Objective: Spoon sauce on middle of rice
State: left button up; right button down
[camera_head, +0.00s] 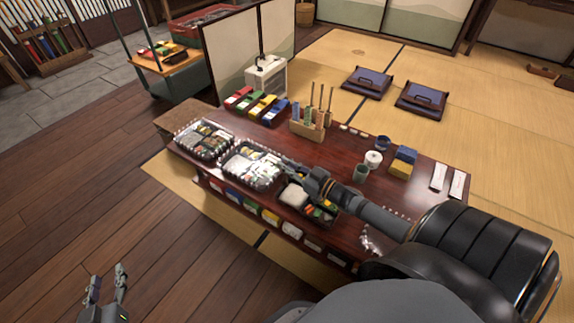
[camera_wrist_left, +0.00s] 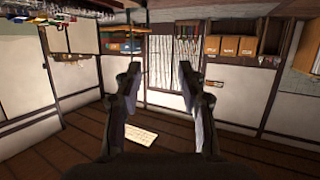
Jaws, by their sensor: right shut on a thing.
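Three black lunch boxes stand along the near side of the low table: the left box (camera_head: 205,140), the middle box (camera_head: 252,168) and the right box (camera_head: 320,214). White rice (camera_head: 293,196) shows in the right box, partly behind my right arm. My right gripper (camera_head: 294,172) is just above the far edge between the middle and right boxes. It is shut on a small thin thing, seemingly the spoon, mostly hidden by the fingers. I cannot make out any sauce. My left gripper (camera_head: 106,284) is open and empty over the floor, also in the left wrist view (camera_wrist_left: 160,85).
A wooden holder (camera_head: 307,130) with upright sticks stands behind the boxes. Coloured packs (camera_head: 262,107) lie at the back left. The wooden floor (camera_head: 120,195) at left is clear.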

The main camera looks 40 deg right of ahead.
jog(key=shift+f+b, duration=0.5)
jog(key=shift+f, duration=0.1)
jog(key=shift+f+b, duration=0.5)
jog(key=shift+b, duration=0.05)
pick_arm(q)
notch_tip(320, 180, up, 21)
jog(key=t, duration=0.9)
jog(key=shift+w+m+t+h, duration=0.3)
jog(key=shift+w+m+t, duration=0.1)
jog(key=shift+w, duration=0.05)
jog(key=shift+a+f+b, duration=0.1)
jog(key=shift+f+b, duration=0.6)
jog(key=shift+f, duration=0.05)
pick_arm(e)
jog(key=shift+f, duration=0.85)
pick_arm(q)
jog(key=shift+r, duration=0.1)
notch_tip(320, 180, up, 2)
jog(key=p, duration=0.2)
jog(key=shift+r+p, duration=0.25)
jog(key=shift+p, duration=0.05)
pick_arm(e)
jog(key=shift+v, duration=1.05)
jog(key=shift+r, duration=0.1)
